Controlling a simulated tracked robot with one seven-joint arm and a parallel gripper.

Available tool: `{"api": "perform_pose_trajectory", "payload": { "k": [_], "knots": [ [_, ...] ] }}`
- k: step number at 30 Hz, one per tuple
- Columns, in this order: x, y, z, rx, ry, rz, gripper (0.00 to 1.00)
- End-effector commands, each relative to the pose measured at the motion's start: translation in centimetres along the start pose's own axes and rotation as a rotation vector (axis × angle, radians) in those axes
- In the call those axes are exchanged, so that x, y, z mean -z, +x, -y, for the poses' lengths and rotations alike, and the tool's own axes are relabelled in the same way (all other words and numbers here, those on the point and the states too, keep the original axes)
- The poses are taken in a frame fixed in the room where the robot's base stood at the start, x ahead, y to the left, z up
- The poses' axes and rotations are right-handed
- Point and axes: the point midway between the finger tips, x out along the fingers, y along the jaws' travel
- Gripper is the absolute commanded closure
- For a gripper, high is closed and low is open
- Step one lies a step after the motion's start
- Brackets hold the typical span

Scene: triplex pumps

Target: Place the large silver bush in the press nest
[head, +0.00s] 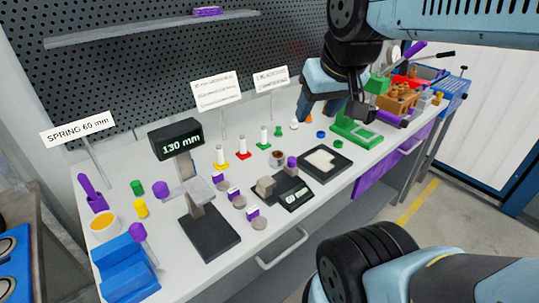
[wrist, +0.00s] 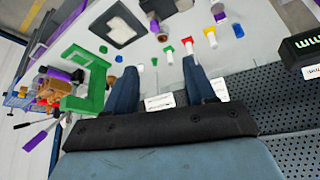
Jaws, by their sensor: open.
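My gripper (head: 333,114) is open and empty, above the back right of the bench. Its two fingers also show in the wrist view (wrist: 160,72), spread apart with bench top between and beyond them. The green press (head: 358,128) stands just right of and below the gripper; it also shows left of the fingers in the wrist view (wrist: 88,83). Its nest cannot be made out clearly.
A dark tray with a white inset (head: 338,153) lies in front of the press. Colored pegs (head: 242,149), a scale (head: 296,198), a 130 mm display stand (head: 176,139) and a blue block (head: 125,278) occupy the bench. Orange parts (head: 398,98) crowd the right end.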

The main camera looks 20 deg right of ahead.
Motion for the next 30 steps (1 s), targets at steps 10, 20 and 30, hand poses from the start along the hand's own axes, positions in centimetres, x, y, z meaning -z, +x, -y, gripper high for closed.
{"api": "perform_pose_trajectory", "payload": {
  "k": [10,20,30],
  "knots": [
    [3.6,3.1,-0.2,-0.022,-0.170,0.102,0.22],
    [7.6,8.2,-0.1,-0.004,-0.397,0.226,0.22],
    [10.8,14.7,-0.2,0.067,-0.623,0.345,0.22]
  ]
}}
